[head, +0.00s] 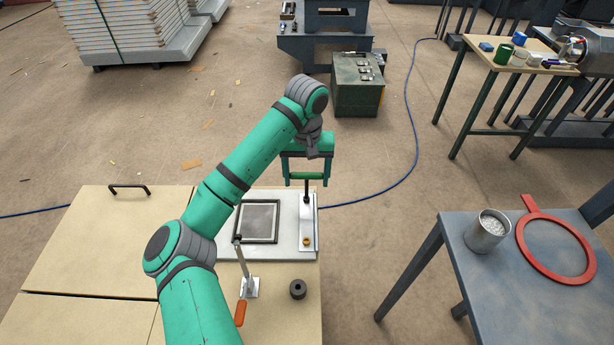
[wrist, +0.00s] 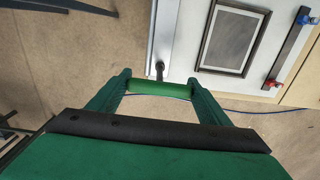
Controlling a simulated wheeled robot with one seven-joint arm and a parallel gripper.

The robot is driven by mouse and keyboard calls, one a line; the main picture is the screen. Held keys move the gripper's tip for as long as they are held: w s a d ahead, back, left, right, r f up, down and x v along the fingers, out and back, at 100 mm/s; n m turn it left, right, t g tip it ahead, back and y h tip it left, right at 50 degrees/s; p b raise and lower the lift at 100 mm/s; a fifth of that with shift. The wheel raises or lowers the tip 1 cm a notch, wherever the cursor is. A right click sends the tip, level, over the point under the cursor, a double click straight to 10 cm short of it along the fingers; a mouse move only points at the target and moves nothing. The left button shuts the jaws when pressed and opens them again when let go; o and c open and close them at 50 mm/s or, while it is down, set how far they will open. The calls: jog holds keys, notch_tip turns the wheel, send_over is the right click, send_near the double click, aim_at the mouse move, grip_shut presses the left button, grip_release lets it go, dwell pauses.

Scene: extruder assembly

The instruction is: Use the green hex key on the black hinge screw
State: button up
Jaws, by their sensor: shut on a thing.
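My gripper (head: 306,178) is above the upper right corner of a white plate (head: 283,214) on the bench. Its two green fingers are shut on the green handle of the hex key (head: 307,175). The handle lies crosswise between the fingertips in the wrist view (wrist: 160,89). A dark shaft runs down from the handle to the upper end of a metal strip (head: 308,227) at the plate's right edge. In the wrist view a short dark piece shows beyond the handle. I cannot pick out the black hinge screw apart from the shaft, nor tell whether they touch.
A dark-framed screen (head: 257,222) lies on the plate. A toggle clamp with an orange grip (head: 240,313) and a black cylinder (head: 298,289) stand in front. A blue-grey table (head: 500,290) at right holds a metal cup (head: 488,231) and a red ring (head: 527,222). Floor lies between.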

jog(key=shift+f, duration=0.45)
jog(key=shift+r, duration=0.2)
jog(key=shift+r, duration=0.25)
jog(key=shift+w, duration=0.1)
dwell(0.7)
jog(key=shift+a, duration=0.1)
dwell(0.4)
dwell(0.5)
jog(key=shift+f, duration=0.45)
dwell(0.4)
jog(key=shift+r, duration=0.1)
